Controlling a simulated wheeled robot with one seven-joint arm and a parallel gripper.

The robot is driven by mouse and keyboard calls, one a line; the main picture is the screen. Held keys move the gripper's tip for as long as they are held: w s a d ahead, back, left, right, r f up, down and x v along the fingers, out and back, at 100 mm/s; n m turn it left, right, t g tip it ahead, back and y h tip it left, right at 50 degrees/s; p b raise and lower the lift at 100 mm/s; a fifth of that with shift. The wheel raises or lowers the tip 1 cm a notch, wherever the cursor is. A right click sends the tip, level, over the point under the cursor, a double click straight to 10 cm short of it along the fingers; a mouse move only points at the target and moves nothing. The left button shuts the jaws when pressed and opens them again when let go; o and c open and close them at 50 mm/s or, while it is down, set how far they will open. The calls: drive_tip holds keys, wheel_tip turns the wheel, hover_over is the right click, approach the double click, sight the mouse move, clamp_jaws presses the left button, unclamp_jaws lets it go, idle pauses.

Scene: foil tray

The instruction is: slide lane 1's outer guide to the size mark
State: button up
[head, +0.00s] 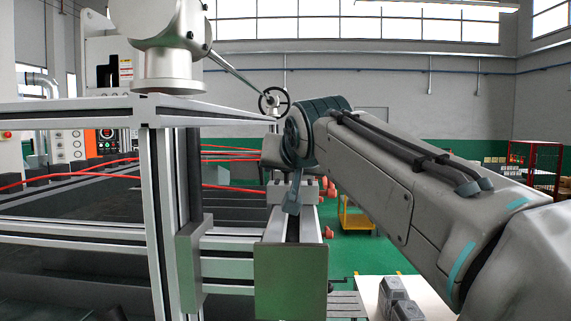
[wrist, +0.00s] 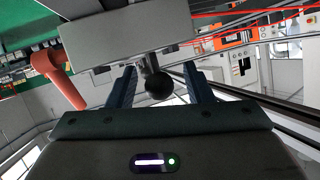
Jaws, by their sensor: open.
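In the wrist view, my gripper (wrist: 160,80) is open. Its two dark blue fingers stand on either side of a black ball knob (wrist: 159,86) on a short stem, with a gap visible on both sides. The stem meets a grey block (wrist: 125,35), which looks like part of the guide; I cannot tell which lane it belongs to. A red lever (wrist: 58,78) sits left of the fingers. In the head view, one blue finger of my gripper (head: 293,196) points down at a grey rail assembly (head: 308,228); my wrist hides the knob. No size mark can be made out.
An aluminium frame post (head: 158,220) and a top beam (head: 75,113) stand left of my arm. Red cables (head: 75,175) cross the dark bed behind. A grey end plate (head: 291,282) faces me below the rail. A white table (head: 375,290) with grey blocks is at lower right.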

drive_tip(key=shift+w+a+f, duration=0.15)
drive_tip(key=shift+w+f, duration=0.15)
drive_tip(key=shift+w, duration=0.35)
clamp_jaws()
drive_tip(key=shift+w, duration=0.9)
unclamp_jaws()
drive_tip(key=shift+s, duration=0.1)
drive_tip(key=b+v, duration=0.2)
drive_tip(key=v, duration=1.2)
